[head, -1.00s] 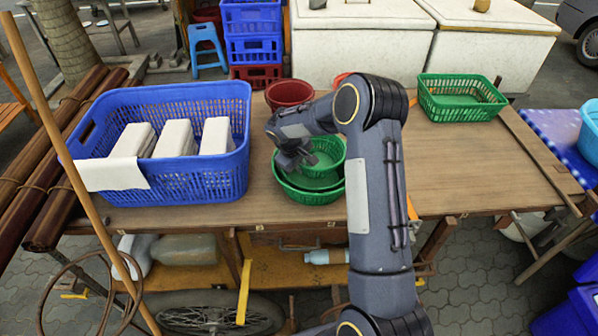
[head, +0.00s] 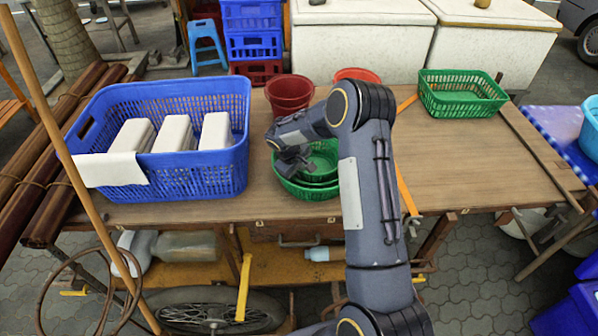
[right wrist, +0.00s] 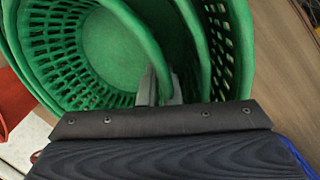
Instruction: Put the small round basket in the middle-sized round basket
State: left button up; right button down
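The small green round basket (head: 325,158) is upright at the top of a nest of green round baskets near the table's front edge. Under it shows the middle-sized green basket (head: 318,184), with a wider green basket (head: 298,190) around it. In the right wrist view the small basket's inside (right wrist: 115,50) shows, with further green rims (right wrist: 243,45) to its right. My right gripper (head: 287,163) is at the left side of the nest, its fingers (right wrist: 160,88) closed on either side of the small basket's rim. Whether the small basket rests on the one below is hidden. My left gripper is not in view.
A blue crate (head: 215,182) with white blocks stands on the left of the table. Red buckets (head: 290,93) are behind the nest. A green rectangular basket (head: 462,112) is at the back right. The table's right part (head: 465,165) is clear.

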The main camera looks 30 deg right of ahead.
jog(key=c, duration=1.9)
grip_release()
